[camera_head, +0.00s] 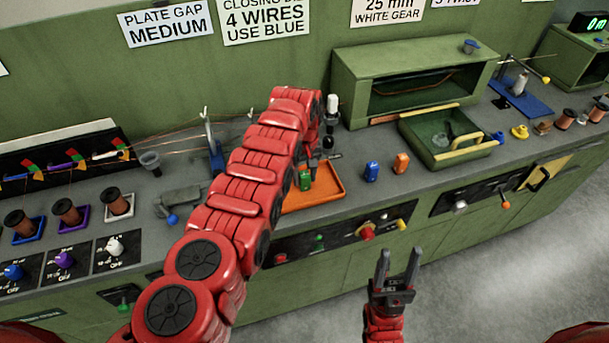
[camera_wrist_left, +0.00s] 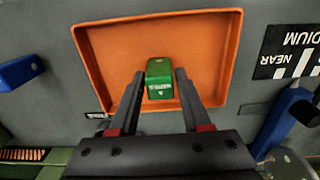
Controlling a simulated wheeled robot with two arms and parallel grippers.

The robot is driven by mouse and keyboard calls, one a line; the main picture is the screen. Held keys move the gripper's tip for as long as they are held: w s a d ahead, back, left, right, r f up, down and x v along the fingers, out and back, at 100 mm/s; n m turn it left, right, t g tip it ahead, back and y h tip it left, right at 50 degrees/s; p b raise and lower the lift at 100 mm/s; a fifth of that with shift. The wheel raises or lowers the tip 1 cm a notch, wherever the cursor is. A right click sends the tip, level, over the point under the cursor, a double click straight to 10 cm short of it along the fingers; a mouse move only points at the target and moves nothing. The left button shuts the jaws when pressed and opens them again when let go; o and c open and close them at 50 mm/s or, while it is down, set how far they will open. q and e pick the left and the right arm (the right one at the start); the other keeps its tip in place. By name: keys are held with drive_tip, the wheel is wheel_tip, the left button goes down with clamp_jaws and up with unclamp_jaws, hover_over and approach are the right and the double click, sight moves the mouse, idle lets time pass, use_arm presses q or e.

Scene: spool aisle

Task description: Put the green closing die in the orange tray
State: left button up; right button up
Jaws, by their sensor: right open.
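The green closing die (camera_head: 305,179) shows at the tray's upper left in the head view and between my left fingers in the left wrist view (camera_wrist_left: 160,78). My left gripper (camera_wrist_left: 160,76) is shut on the die, over the orange tray (camera_wrist_left: 98,70). In the head view my left arm covers part of the tray (camera_head: 329,188) and most of that gripper. Whether the die touches the tray floor is unclear. My right gripper (camera_head: 399,258) is open and empty, in front of the bench.
A blue die (camera_head: 372,171) and an orange die (camera_head: 401,162) stand right of the tray. A green tray with a yellow handle (camera_head: 455,150) is further right. Several spools, including a copper one (camera_head: 66,211), stand at the left. Knobs (camera_head: 368,232) line the bench front.

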sight(305, 173)
use_arm(q)
drive_tip(key=shift+o, duration=1.2)
drive_tip(key=shift+w+r+p, duration=0.1)
drive_tip(key=shift+r+p, duration=0.25)
drive_tip(key=shift+r, duration=0.15)
wheel_tip(305, 173, up, 2)
drive_tip(key=shift+r+p, duration=0.15)
drive_tip(key=shift+p, duration=0.5)
wheel_tip(305, 173, up, 7)
drive_tip(key=shift+r+b, duration=0.1)
drive_tip(key=shift+b, duration=1.15)
drive_tip(key=shift+r, duration=0.95)
